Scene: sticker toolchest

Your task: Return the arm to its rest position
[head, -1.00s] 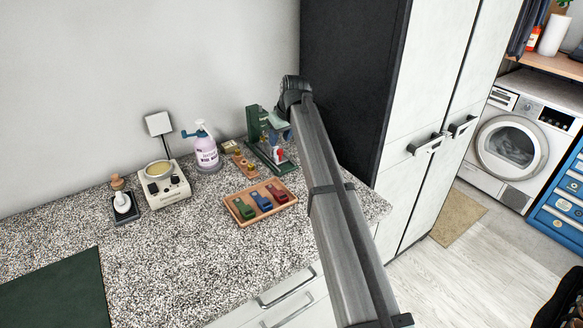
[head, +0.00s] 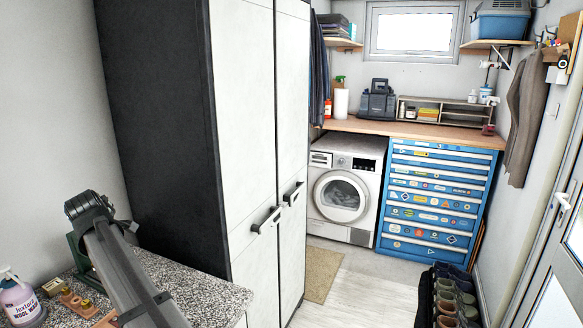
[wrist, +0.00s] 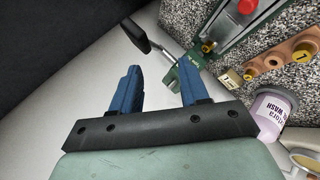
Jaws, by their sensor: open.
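My gripper (wrist: 159,68) is open and empty in the wrist view. A green stand (wrist: 232,42) with a red knob and a black-handled lever shows beyond and to the right of the fingers. In the head view my arm rises from the bottom edge at lower left, over the counter and in front of the green stand (head: 77,250). My gripper itself is hidden there behind the arm.
A tall cabinet (head: 245,130) stands right of the arm. Farther off are a washing machine (head: 343,198), a blue drawer chest (head: 435,205) and shoes (head: 447,300).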

